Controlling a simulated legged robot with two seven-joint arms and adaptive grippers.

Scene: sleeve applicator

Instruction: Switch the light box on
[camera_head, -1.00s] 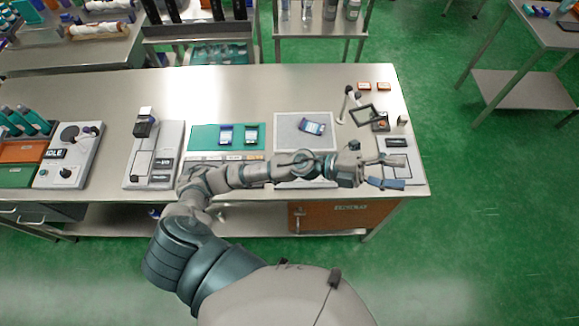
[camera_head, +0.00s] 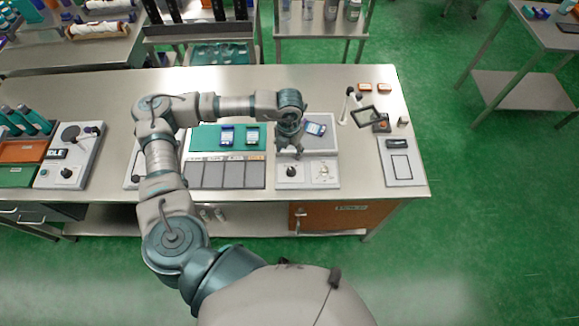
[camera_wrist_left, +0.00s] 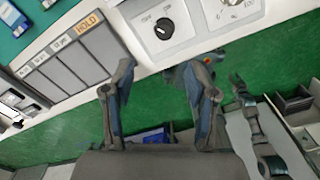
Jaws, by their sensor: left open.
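The light box is a pale panel (camera_head: 325,144) with no clear glow, and a blue-and-white pouch (camera_head: 315,129) lies on it. Its front control strip (camera_head: 307,184) has a black knob (camera_head: 291,171) and a paler round dial (camera_head: 323,171). The knob also shows in the left wrist view (camera_wrist_left: 164,28), with small labels around it. My left gripper (camera_head: 290,153) points down over the strip, just behind the knob in the head view. In the wrist view its two fingers (camera_wrist_left: 160,92) are spread with nothing between them. My right gripper is not clearly seen.
A green mat (camera_head: 203,139) with two pouches and a row of grey slots (camera_head: 226,175) lie left of the strip. A magnifier on a stand (camera_head: 363,115) and a framed pad (camera_head: 401,166) are to the right.

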